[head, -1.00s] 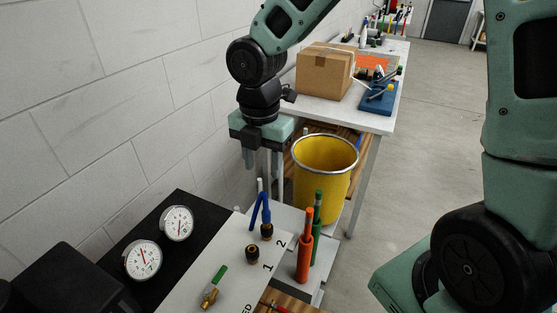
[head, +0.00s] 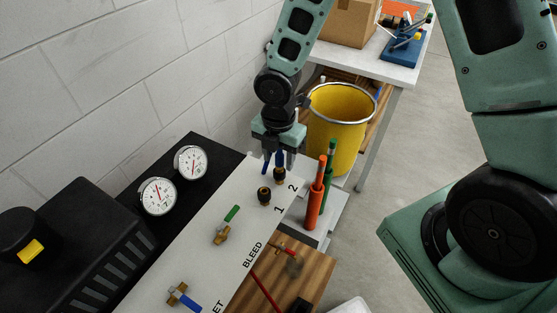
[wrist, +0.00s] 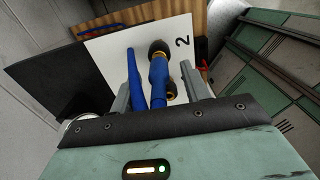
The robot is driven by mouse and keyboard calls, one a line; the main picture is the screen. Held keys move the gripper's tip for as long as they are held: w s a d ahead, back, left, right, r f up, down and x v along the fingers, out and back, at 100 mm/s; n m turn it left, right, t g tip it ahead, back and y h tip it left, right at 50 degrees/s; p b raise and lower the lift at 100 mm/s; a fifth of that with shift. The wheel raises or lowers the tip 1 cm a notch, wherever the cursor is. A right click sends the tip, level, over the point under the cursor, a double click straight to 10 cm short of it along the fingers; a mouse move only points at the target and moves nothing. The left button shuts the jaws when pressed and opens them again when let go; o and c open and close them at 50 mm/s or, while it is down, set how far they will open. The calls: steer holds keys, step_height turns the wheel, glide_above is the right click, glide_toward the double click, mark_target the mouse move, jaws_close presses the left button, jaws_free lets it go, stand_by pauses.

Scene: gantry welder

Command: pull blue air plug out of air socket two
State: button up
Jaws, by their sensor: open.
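The blue air plug (head: 280,160) stands in air socket two (head: 279,175), a dark fitting beside the printed 2 on the white panel. In the wrist view the blue plug (wrist: 158,78) and a second blue length (wrist: 133,80) beside it show between my fingers. My gripper (head: 275,154) is open and points down over the plug, one finger on each side. In the wrist view the dark end of the fitting (wrist: 158,47) shows beyond the fingertips. Whether a finger touches the blue parts I cannot tell.
Socket one (head: 264,196) sits close to socket two. Orange (head: 314,205) and green (head: 332,155) tools stand upright just right of the panel. A yellow bin (head: 340,125) is behind them. Two gauges (head: 158,196) and a green-handled valve (head: 228,222) are on the left.

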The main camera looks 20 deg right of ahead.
steer(key=shift+f, duration=0.8)
steer(key=shift+c, duration=0.3)
jaws_close()
steer(key=shift+r, duration=0.25)
steer(key=shift+r+p, duration=2.4)
steer(key=shift+p, duration=0.1)
steer(key=shift+r, duration=0.1)
